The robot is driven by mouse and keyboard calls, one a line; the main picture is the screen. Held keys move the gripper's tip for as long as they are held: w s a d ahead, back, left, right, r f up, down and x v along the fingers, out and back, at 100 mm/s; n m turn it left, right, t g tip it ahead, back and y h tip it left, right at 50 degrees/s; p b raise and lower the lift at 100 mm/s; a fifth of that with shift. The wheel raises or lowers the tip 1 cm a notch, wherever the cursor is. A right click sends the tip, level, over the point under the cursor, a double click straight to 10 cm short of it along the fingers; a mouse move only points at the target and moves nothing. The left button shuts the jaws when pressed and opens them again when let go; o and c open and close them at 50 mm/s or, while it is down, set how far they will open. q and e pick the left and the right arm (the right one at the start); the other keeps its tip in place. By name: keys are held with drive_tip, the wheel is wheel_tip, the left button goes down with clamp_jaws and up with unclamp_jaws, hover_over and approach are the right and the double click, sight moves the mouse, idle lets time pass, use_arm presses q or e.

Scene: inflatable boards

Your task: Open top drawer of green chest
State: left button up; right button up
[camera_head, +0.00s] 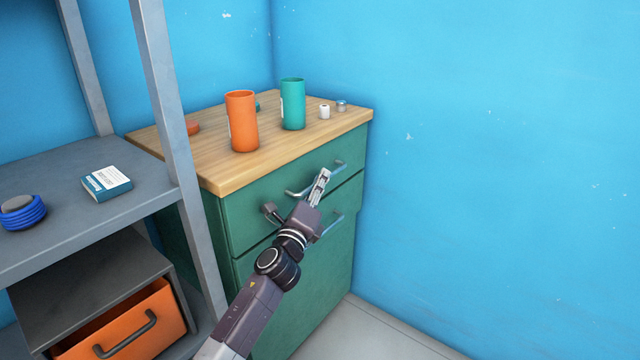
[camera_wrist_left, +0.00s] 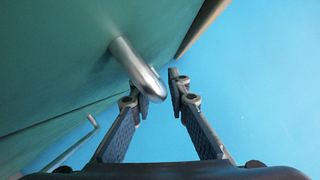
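The green chest (camera_head: 300,300) stands in the corner under a wooden top. Its top drawer (camera_head: 245,218) looks shut, flush with the front. The drawer's metal handle (camera_head: 338,167) is partly hidden by my left gripper (camera_head: 296,191). In the left wrist view, the handle (camera_wrist_left: 137,66) reaches in from the upper left, its end close to the gap between the fingertips. The left gripper (camera_wrist_left: 156,90) is open, fingers apart on either side of the handle's end. I cannot tell whether either finger touches it. My right gripper is in neither view.
A lower drawer handle (camera_head: 333,224) is just below the gripper. An orange cup (camera_head: 242,122) and a teal cup (camera_head: 293,104) stand on the wooden top (camera_head: 225,175). A grey shelf (camera_head: 95,215) with an upright post is at the left. The blue wall is close on the right.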

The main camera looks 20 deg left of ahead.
use_arm(q)
drive_tip(key=shift+c, duration=0.5)
clamp_jaws()
